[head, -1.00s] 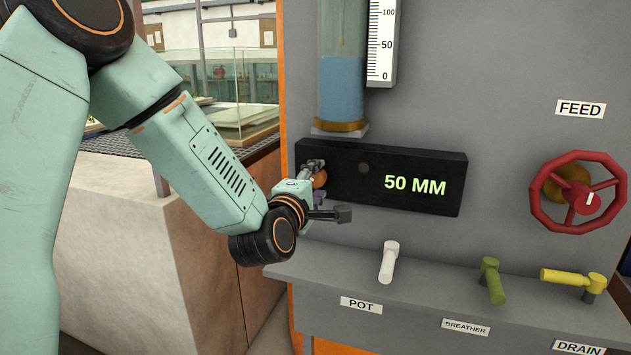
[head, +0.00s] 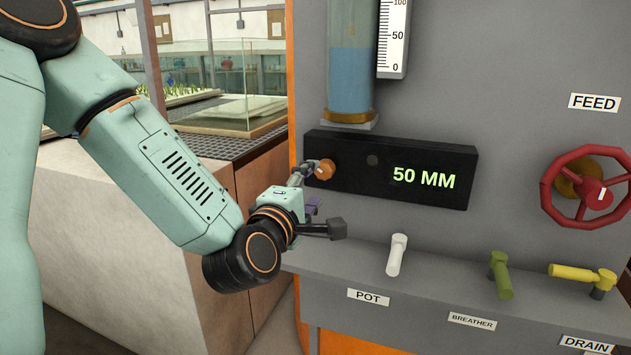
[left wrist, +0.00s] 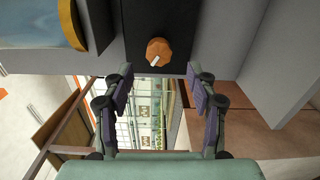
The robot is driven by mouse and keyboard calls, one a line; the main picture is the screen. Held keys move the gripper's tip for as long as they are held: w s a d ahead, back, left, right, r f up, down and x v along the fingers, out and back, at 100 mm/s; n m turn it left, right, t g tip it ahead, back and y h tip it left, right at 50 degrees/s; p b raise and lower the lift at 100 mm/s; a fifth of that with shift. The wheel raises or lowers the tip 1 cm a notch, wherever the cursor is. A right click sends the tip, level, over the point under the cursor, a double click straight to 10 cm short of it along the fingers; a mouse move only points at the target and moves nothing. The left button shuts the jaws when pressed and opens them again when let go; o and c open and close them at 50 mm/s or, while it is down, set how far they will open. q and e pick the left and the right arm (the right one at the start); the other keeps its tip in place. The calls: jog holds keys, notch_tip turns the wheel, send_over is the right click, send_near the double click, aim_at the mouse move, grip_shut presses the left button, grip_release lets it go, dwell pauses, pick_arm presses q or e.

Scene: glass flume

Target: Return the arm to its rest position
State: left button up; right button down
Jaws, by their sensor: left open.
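My left arm (head: 165,165) reaches in from the left in the head view. My left gripper (head: 325,198) is in front of the black display box's left end, its fingers spread. In the left wrist view the left gripper (left wrist: 156,85) is open with nothing between its purple pads. An orange knob (left wrist: 159,52) with a white mark lies just beyond the fingertips there, apart from them. The orange knob (head: 325,170) also shows in the head view, next to a fingertip. My right gripper is in neither view.
The black display box (head: 385,170) reads 50 MM. Below it a ledge carries a white lever (head: 397,255), a green lever (head: 500,275) and a yellow lever (head: 582,275). A red FEED wheel (head: 590,188) is at right. A glass tube (head: 351,60) stands above the box. A stone-coloured block (head: 120,240) is behind my arm.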

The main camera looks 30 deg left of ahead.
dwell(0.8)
pick_arm(q)
jog(key=s+d+f+m+g+h, duration=0.1)
jog(key=s+d+f+m+g, duration=0.2)
jog(key=f+m, duration=0.35)
jog(key=s+d+f+m+g+h, duration=0.2)
jog(key=s+d+f+m+g, duration=0.15)
jog(key=f, duration=0.65)
jog(key=s+d+f+m+g+h, duration=0.1)
jog(key=s+d+f+m+g, duration=0.15)
jog(key=f+m, duration=0.45)
jog(key=s+d+f+m+g, duration=0.1)
jog(key=s+f+g, duration=0.3)
jog(key=s+f, duration=0.4)
jog(key=s+d+f+m+g, duration=0.1)
jog(key=s+f+m+g, duration=0.2)
jog(key=s+f, duration=0.6)
jog(key=s+g, duration=0.1)
jog(key=s, duration=0.5)
jog(key=shift+s+f+g, duration=0.2)
jog(key=shift+s+g, duration=0.1)
jog(key=shift+s, duration=0.05)
